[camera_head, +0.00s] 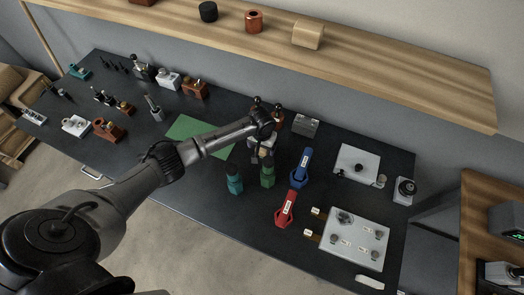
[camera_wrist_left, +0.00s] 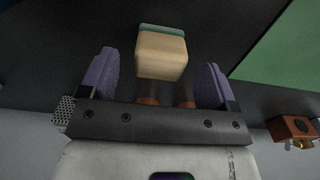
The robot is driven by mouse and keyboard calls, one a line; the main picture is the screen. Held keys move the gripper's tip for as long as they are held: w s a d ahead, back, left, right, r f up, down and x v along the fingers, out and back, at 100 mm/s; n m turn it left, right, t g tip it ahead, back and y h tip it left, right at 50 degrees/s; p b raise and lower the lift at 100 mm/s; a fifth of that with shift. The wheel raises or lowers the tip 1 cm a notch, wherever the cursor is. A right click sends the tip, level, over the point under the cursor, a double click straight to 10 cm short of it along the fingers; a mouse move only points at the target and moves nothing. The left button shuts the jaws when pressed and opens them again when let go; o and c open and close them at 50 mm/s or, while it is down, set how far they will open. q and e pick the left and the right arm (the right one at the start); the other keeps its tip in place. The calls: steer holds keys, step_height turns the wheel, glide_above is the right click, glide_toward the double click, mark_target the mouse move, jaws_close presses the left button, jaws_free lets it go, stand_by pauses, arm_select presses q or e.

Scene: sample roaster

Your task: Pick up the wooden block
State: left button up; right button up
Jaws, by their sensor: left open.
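A pale wooden block (camera_wrist_left: 162,55) with a teal-green strip along its far edge shows in the wrist view, between the two purple fingers of my left gripper (camera_wrist_left: 158,72). The gripper is open, with clear gaps between each finger and the block. I cannot tell whether the fingertips reach down beside it. In the head view my left gripper (camera_head: 262,152) points down over the dark bench, just above and behind a green bottle-shaped item (camera_head: 267,176). There the block is small and mostly hidden by the gripper. My right gripper is not in view.
A teal bottle (camera_head: 234,181) stands left of the green one. A green mat (camera_head: 190,128) lies left. A wooden shelf (camera_head: 390,67) runs along the wall behind.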

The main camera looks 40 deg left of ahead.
arm_select(q)
steer(key=shift+f, duration=1.05)
steer(key=shift+c, duration=0.2)
steer(key=c, duration=1)
step_height(320, 180, up, 10)
steer(key=shift+r+p, duration=0.1)
steer(key=shift+p, duration=0.3)
